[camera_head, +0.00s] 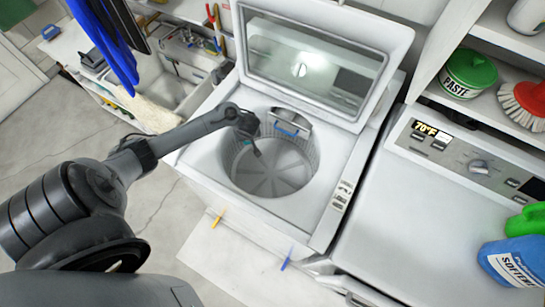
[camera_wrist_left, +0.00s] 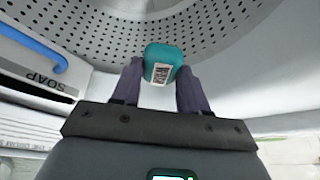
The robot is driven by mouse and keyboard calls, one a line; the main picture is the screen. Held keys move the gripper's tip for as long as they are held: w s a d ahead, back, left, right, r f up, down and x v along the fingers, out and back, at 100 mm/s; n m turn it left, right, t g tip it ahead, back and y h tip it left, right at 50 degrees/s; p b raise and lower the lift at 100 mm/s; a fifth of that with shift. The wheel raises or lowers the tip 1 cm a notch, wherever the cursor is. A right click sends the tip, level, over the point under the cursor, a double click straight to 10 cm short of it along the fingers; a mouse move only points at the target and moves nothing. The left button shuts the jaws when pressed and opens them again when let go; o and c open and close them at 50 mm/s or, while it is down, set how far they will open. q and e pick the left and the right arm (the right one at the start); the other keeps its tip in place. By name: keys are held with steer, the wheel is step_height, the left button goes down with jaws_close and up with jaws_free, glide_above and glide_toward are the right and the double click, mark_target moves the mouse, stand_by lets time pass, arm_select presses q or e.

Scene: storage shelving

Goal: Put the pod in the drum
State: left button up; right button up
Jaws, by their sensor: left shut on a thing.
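The pod is small, teal and white with a printed label; it shows in the left wrist view (camera_wrist_left: 160,66). In the head view only a bit of its teal colour shows at the fingers. My left gripper (camera_head: 257,148) is shut on the pod, with one finger on each side of it in the left wrist view (camera_wrist_left: 158,84). The drum (camera_head: 275,185) is the round perforated tub of the open top-load washer. The gripper is over the back left part of the drum opening, and the perforated wall (camera_wrist_left: 120,42) shows behind the pod. My right gripper is not in view.
The washer's glass lid (camera_head: 310,65) stands open behind the drum. A soap compartment (camera_head: 290,127) with a blue handle is at the drum's back rim. A dryer (camera_head: 440,200) stands at the right, with a blue softener bottle (camera_head: 513,262) on it. A sink (camera_head: 190,75) is at the left.

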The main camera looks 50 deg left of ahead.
arm_select(q)
steer(key=shift+w+f+b, duration=0.15)
steer(key=shift+f+b, duration=5.6)
steer(key=shift+f, duration=3.6)
steer(key=shift+f, duration=0.1)
steer(key=shift+f, duration=0.5)
steer(key=o, duration=1.1)
